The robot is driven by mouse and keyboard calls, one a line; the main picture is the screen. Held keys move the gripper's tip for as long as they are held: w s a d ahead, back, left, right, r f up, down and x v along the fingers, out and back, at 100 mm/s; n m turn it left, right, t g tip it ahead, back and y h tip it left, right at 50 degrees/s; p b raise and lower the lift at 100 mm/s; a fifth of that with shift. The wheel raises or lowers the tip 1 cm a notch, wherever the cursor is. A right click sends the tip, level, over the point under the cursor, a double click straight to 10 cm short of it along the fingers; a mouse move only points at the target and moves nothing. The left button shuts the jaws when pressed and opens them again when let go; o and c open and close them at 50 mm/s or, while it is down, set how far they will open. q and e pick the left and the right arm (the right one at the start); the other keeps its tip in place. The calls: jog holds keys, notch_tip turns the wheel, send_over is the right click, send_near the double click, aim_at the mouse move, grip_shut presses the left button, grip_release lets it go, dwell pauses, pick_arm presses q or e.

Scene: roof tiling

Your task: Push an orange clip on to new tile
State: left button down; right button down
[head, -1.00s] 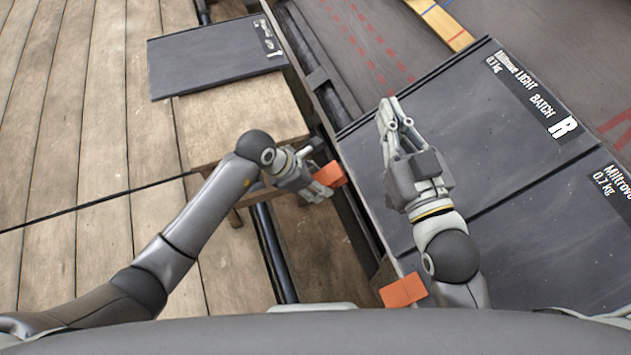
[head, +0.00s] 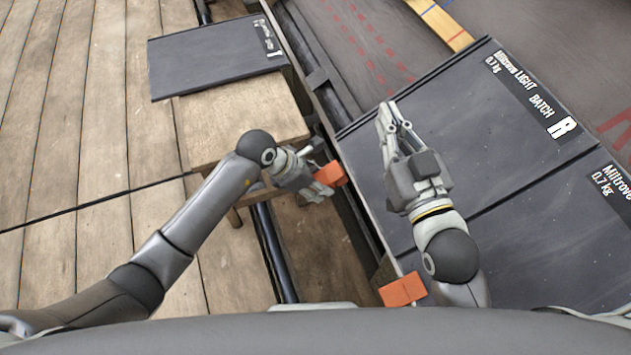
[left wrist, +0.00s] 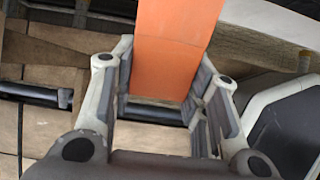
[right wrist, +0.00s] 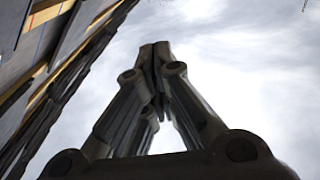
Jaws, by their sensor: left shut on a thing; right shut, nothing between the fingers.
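An orange clip (head: 331,174) is held in my left gripper (head: 322,184), beside the left edge of the laid tiles. In the left wrist view the orange clip (left wrist: 172,50) sits between the two fingers of my left gripper (left wrist: 165,105). A dark tile marked R (head: 470,125) lies on the roof, with another tile (head: 550,235) nearer to me. A second orange clip (head: 403,290) sits at the near tile's left edge. My right gripper (head: 390,112) is shut and empty above the R tile; the right wrist view shows its fingertips (right wrist: 155,52) together.
A loose dark tile (head: 215,60) lies partly over a wooden stool (head: 240,120) on the left. Wooden planks (head: 80,150) cover the left side. A yellow measuring strip (head: 440,22) lies at the top. Dark red-marked underlay (head: 365,40) is bare beyond the tiles.

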aim_at(331, 172)
pick_arm(q)
jog(key=shift+w+d+r, duration=0.15)
jog(key=shift+d+r, duration=0.05)
jog(key=shift+d, duration=0.1)
pick_arm(e)
jog(key=shift+f, duration=0.25)
pick_arm(q)
jog(key=shift+w+d+r, duration=0.15)
jog(key=shift+d+r, duration=0.15)
jog(key=shift+d, duration=0.2)
pick_arm(e)
jog(key=shift+d+f+g+h, duration=0.15)
jog(key=shift+f+g+h, duration=0.2)
jog(key=shift+f, duration=0.3)
pick_arm(q)
jog(key=shift+w+d+r+p, duration=0.1)
jog(key=shift+d+r+p, duration=0.1)
jog(key=shift+d+p, duration=0.1)
pick_arm(e)
jog(key=shift+f+g, duration=0.2)
jog(key=shift+g, duration=0.05)
pick_arm(q)
jog(key=shift+d+r, duration=0.15)
jog(key=shift+d, duration=0.1)
pick_arm(e)
jog(key=shift+s+d+f, duration=0.1)
jog(key=shift+d+f, duration=0.05)
jog(key=shift+f, duration=0.35)
